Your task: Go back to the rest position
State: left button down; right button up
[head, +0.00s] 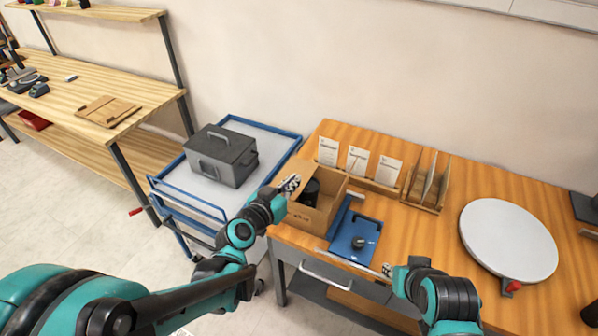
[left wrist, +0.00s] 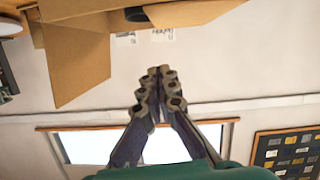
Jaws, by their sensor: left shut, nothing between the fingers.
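My left gripper (head: 290,183) is at the left edge of an open cardboard box (head: 326,213) in the head view. In the left wrist view its fingers (left wrist: 158,82) are together, with nothing between them. The box (left wrist: 85,55) also shows there, at the upper left, seen upside down and apart from the fingertips. A black cylindrical object (head: 309,192) stands in the box. My right gripper (head: 387,270) is low over the table's front edge, beside a blue tray (head: 371,227). It is too small to tell whether it is open.
On the wooden table (head: 420,235) are a small dark object (head: 359,242) on the blue tray, a card stand (head: 368,183), a wooden rack (head: 424,199) and a round white plate (head: 508,240). A blue cart (head: 270,130) with a grey case (head: 221,154) stands left of it.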

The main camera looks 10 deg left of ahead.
pick_arm(q)
jog(key=s+a+f+n+g+y, duration=0.1)
jog(key=s+a+g+y, duration=0.1)
jog(key=s, duration=0.8)
jog(key=s+a+f+n+g+y, duration=0.1)
jog(key=s+a+g, duration=0.4)
jog(key=s, duration=0.6)
jog(key=shift+a+f+n+y+p, duration=0.15)
jog(key=shift+a+n+y+p, duration=0.3)
jog(key=shift+a+y, duration=0.75)
jog(key=shift+w, duration=0.1)
